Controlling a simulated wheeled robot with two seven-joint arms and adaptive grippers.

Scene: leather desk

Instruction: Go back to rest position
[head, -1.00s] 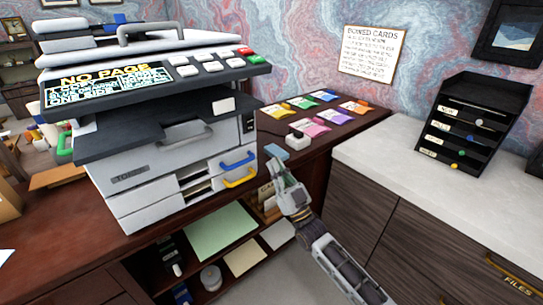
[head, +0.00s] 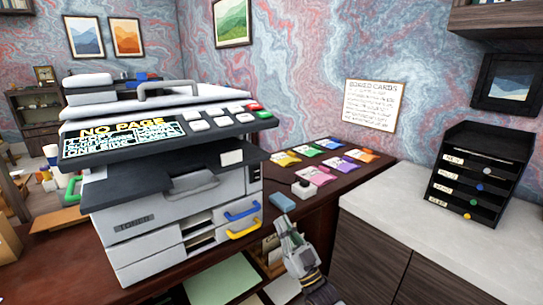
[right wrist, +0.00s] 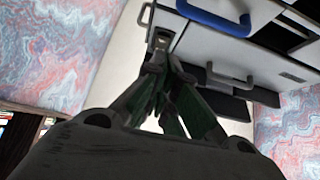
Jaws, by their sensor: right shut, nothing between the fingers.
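My right gripper (head: 290,233) is in front of the dark wooden desk, to the right of the printer's trays. It is shut and empty. In the right wrist view its fingers (right wrist: 165,75) are together, with the printer behind them. My left gripper is not in view. The printer (head: 165,200) stands on the desk, and its display reads "NO PAGE". The blue tray handle (head: 242,209) and the yellow one (head: 243,229) are on its right front. A small blue block (head: 282,202) lies on the desk just beyond the right gripper.
Several coloured card packs (head: 330,143) lie on the desk at the back, with a small white device (head: 304,188) near them. A white-topped cabinet (head: 430,235) with a black file sorter (head: 470,185) stands at the right. Shelves with paper (head: 222,278) are under the desk.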

